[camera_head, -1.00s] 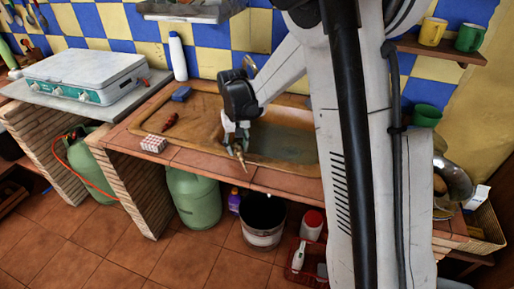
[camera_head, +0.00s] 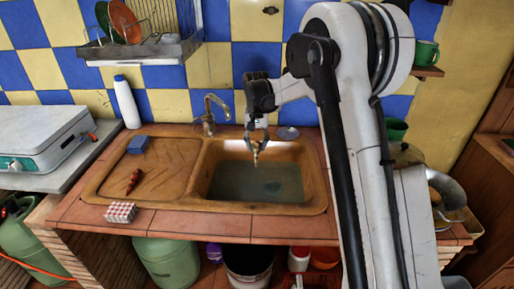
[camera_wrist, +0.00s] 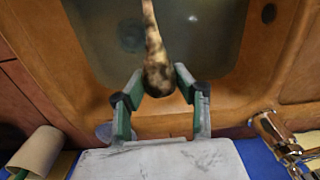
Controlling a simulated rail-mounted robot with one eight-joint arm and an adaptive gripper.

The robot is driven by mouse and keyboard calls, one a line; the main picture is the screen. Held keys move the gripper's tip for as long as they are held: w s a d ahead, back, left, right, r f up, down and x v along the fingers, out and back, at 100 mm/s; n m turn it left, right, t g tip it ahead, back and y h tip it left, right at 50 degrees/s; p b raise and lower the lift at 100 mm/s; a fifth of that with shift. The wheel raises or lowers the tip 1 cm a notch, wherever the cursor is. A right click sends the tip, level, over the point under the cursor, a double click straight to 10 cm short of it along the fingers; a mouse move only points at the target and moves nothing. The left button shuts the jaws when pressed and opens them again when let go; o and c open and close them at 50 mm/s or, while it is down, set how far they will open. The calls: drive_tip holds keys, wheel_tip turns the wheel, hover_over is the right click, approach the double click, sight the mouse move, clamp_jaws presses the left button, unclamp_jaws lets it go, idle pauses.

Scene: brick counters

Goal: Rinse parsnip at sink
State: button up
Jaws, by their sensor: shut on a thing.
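The parsnip (camera_wrist: 158,72) is pale and brown-stained, with its thick end between the green fingers of my gripper (camera_wrist: 160,88) in the wrist view. Its thin end points away over the sink basin (camera_wrist: 222,45). In the head view my gripper (camera_head: 258,140) is shut on the parsnip (camera_head: 256,155), which hangs tip down above the back part of the basin (camera_head: 313,205). The basin holds murky greenish water. The faucet (camera_head: 212,110) stands behind the sink, left of my gripper, apart from the parsnip. It also shows at the lower right in the wrist view (camera_wrist: 280,140).
A blue sponge (camera_head: 138,145) and a dark reddish item (camera_head: 133,181) lie on the drainboard (camera_head: 165,170). A red-and-white checked box (camera_head: 120,213) sits on the front edge. A white bottle (camera_head: 126,103) stands at the back left. A dish rack (camera_head: 150,45) hangs above.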

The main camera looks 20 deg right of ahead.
sight(256, 190)
drive_tip(key=shift+f+b, duration=4.15)
drive_tip(key=shift+f, duration=5.75)
drive_tip(key=shift+r, duration=0.1)
drive_tip(key=shift+r+p, duration=4.1)
drive_tip(key=shift+r, duration=5.45)
drive_tip(key=shift+c, duration=0.2)
